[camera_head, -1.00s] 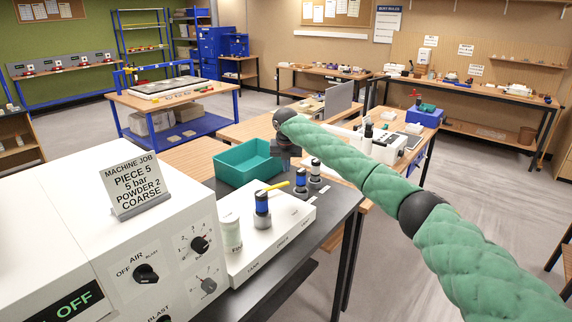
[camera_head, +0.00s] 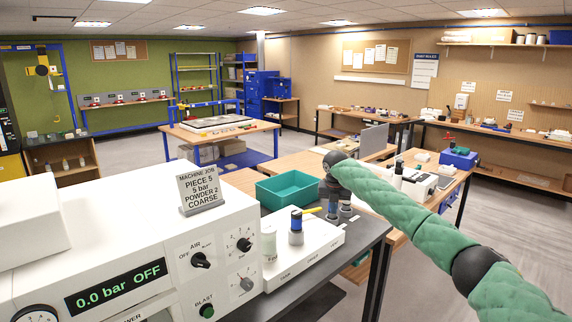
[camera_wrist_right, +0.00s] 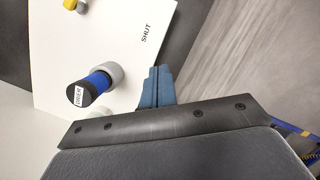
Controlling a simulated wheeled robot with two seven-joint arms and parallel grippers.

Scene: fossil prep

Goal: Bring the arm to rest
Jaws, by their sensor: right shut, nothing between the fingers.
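My right arm, in a green quilted sleeve, comes in from the right in the head view. Its dark wrist hangs over the bench beside the teal tray. My right gripper (camera_head: 333,187) points down there, partly hidden by the wrist. In the wrist view its blue-grey fingers (camera_wrist_right: 155,86) are together with nothing between them, near the edge of the white valve panel (camera_wrist_right: 125,50). My left gripper is not in view.
The white machine (camera_head: 120,250) with its "0.0 bar OFF" display fills the lower left. The teal tray (camera_head: 289,189) stands behind the panel, with a blue-banded valve (camera_head: 296,228) in front. A bench with a white device (camera_head: 415,182) lies to the right. Open floor is beyond.

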